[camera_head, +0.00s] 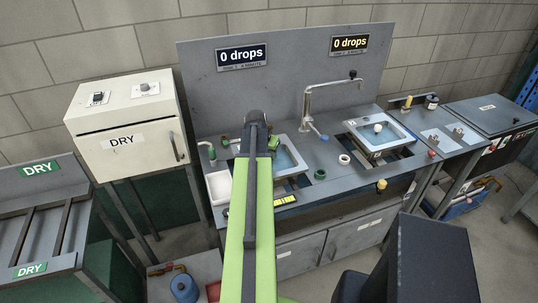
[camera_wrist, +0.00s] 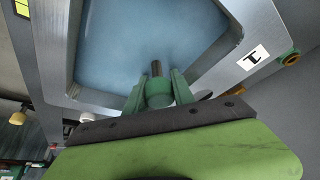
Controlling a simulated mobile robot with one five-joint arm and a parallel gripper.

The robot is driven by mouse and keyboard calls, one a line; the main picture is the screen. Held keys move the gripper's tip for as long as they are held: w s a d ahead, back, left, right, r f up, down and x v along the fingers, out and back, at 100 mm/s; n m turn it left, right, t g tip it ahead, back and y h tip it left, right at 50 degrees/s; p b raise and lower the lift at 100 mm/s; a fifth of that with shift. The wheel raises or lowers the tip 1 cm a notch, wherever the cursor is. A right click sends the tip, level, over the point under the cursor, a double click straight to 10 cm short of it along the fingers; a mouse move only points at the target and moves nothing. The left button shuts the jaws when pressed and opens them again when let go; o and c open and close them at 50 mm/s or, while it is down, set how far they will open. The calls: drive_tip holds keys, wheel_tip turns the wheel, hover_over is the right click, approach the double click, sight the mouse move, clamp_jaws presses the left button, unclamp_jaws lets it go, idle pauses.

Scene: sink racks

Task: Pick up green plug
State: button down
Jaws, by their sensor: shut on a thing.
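The green plug (camera_wrist: 158,92) shows in the wrist view, a green round body with a dark stem standing out of it. My gripper (camera_wrist: 160,86) is shut on it, with one green finger on each side. The plug and fingers appear over a sink basin of blue water (camera_wrist: 120,45); their height above the water is hard to judge. In the head view, my gripper (camera_head: 257,120) reaches over the left sink (camera_head: 300,166), and my arm hides the plug and part of that basin.
A faucet (camera_head: 308,105) stands behind the basin, right of my gripper. A green ring (camera_head: 320,174) and a white ring (camera_head: 344,159) lie on the counter to the right. A second sink tray (camera_head: 352,128) is further right. A white DRY cabinet (camera_head: 125,125) stands left.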

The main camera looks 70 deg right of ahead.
wheel_tip(320, 180, up, 9)
drive_tip(key=p, duration=0.7)
drive_tip(key=shift+p, duration=0.35)
drive_tip(key=s+d+r+p, duration=0.1)
drive_tip(key=s+r+p, duration=0.1)
drive_tip(key=s, duration=0.9)
drive_tip(key=shift+s+d+r+p, duration=0.25)
drive_tip(key=shift+s+d+p, duration=0.05)
drive_tip(key=shift+d, duration=0.05)
